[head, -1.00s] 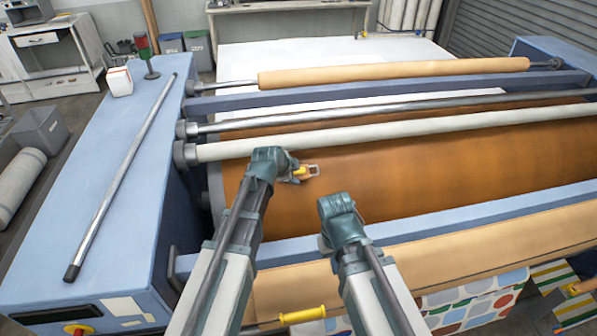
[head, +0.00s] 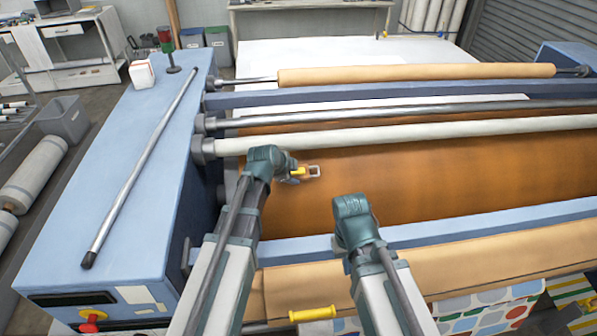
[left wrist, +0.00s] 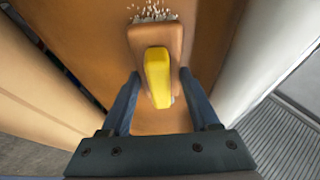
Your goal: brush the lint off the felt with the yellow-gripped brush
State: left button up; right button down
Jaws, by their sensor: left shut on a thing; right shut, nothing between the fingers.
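The brush (left wrist: 170,38) has a brown wooden back and a yellow grip (left wrist: 157,78). My left gripper (head: 290,175) is shut on it, with a finger on either side of the grip in the left wrist view. The brush lies over the orange-brown felt (head: 430,165) on the big roller; I cannot tell if its bristles touch. White lint (left wrist: 152,12) shows on the felt just beyond the brush's far end in the left wrist view. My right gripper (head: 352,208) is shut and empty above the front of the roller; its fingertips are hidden.
A pale roller (head: 400,132) runs just behind the felt, and a blue crossbar (head: 480,228) runs in front. A yellow handle (head: 312,314) shows low in front. A metal rod (head: 140,165) lies on the blue side housing (head: 60,215) at left.

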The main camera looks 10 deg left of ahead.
pick_arm(q)
jog(key=shift+a, duration=0.1)
jog(key=shift+s+a, duration=0.25)
jog(key=shift+a, duration=0.55)
jog(key=shift+s+a, duration=0.2)
jog(key=shift+a, duration=0.55)
jog(key=shift+s+a, duration=0.25)
jog(key=shift+a, duration=0.6)
jog(key=shift+s+a, duration=0.2)
jog(key=shift+a, duration=0.6)
jog(key=shift+s+d+r+p, duration=0.1)
jog(key=shift+s+r+p, duration=0.15)
jog(key=shift+r+p, duration=0.25)
jog(key=shift+s+d+r+p, duration=0.25)
jog(key=shift+s+r+p, duration=0.45)
jog(key=shift+r+p, duration=0.25)
jog(key=shift+s+d+r+p, duration=0.2)
jog(key=shift+s+r+p, duration=0.5)
jog(key=shift+r+p, duration=0.25)
jog(key=shift+r, duration=0.1)
